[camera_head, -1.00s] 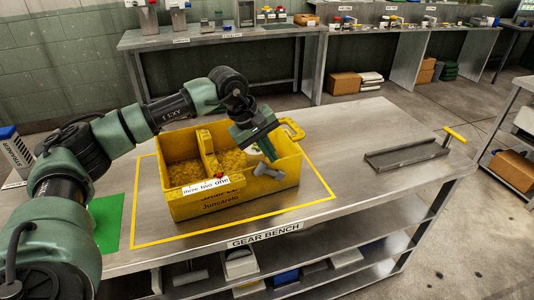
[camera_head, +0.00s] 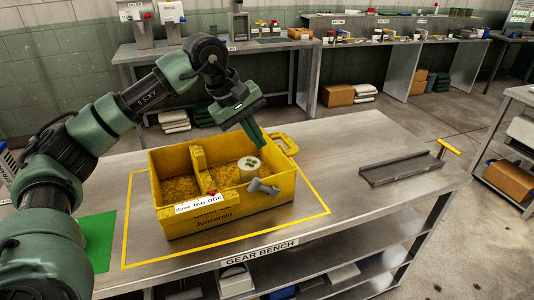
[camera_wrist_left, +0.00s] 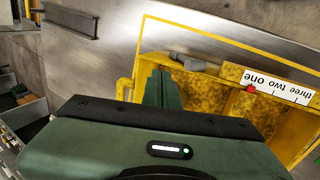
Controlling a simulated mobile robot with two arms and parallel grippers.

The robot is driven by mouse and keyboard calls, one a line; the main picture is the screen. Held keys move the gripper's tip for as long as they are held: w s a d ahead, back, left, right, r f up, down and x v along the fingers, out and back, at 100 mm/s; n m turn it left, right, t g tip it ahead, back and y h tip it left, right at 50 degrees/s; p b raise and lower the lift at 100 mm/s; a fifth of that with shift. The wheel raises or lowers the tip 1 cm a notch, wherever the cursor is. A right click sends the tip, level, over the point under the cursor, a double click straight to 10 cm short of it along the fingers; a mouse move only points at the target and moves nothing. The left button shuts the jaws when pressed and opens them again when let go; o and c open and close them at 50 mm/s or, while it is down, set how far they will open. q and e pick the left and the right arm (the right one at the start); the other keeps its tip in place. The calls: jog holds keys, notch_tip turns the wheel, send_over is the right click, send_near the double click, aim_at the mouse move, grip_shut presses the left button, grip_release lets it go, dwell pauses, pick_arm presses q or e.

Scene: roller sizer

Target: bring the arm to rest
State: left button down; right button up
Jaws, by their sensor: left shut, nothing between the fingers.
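My left gripper (camera_head: 254,133) is shut and empty. It hangs above the back right part of the yellow box (camera_head: 225,216), apart from it. In the left wrist view the shut fingers (camera_wrist_left: 162,90) appear over the box's edge. The green arm comes in from the left and is raised and bent. My right gripper is not in view.
The box stands inside a yellow outline on the metal gear bench (camera_head: 345,150). A metal tray (camera_head: 403,167) with a yellow handle lies at the right. A green mat (camera_head: 97,240) lies at the left. The bench between is clear.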

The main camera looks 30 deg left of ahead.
pick_arm(q)
jog(key=shift+v, duration=0.75)
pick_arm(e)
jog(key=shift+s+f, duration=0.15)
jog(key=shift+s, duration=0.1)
pick_arm(q)
jog(key=shift+r, duration=0.1)
jog(key=shift+w, duration=0.1)
